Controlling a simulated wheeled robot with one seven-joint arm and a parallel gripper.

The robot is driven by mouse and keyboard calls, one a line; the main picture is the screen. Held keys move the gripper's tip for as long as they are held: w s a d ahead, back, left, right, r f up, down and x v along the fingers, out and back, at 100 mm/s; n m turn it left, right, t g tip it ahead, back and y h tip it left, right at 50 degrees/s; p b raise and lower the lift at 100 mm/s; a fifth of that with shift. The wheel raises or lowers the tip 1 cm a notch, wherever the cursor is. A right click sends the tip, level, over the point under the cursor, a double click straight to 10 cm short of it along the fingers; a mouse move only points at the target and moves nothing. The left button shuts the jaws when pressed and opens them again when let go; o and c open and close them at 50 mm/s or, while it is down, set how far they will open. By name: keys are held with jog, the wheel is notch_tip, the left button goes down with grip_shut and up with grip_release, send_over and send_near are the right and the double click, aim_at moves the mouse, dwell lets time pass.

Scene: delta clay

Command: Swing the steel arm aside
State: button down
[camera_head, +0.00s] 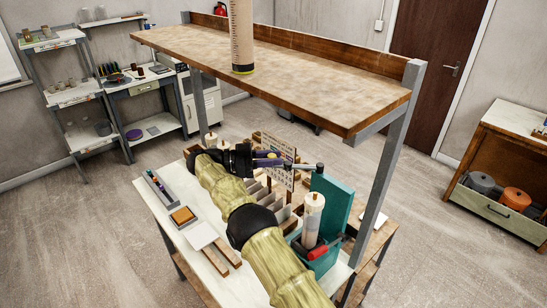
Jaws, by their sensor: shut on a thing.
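The steel arm (304,166) is a thin grey rod reaching left from the top of a teal stand (333,204), with a dark knob at its right end. My gripper (279,160), with purple fingers, is at the left end of the rod and shut on it. The exact contact is small and partly hidden by the fingers. A pale cylinder (313,214) stands upright at the stand's base, below the rod's right end. A red part (318,250) sits low beside it.
A wooden upper shelf (290,85) on grey posts spans above the bench, bearing a tall marked cylinder (241,35). A sign board (278,158) and upright dividers stand close behind my gripper. A grey tray (160,188) and an orange-brown block (183,215) lie on the bench's left.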

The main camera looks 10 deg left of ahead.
jog(key=shift+w+d+r, duration=0.1)
jog(key=shift+r, duration=0.05)
jog(key=c, duration=1.2)
grip_release()
jog(key=shift+w, duration=0.1)
jog(key=shift+r+b, duration=0.3)
jog(key=shift+r, duration=0.2)
notch_tip(320, 180, up, 9)
jog(key=p, duration=0.2)
jog(key=shift+p, duration=0.35)
jog(key=shift+f, duration=0.1)
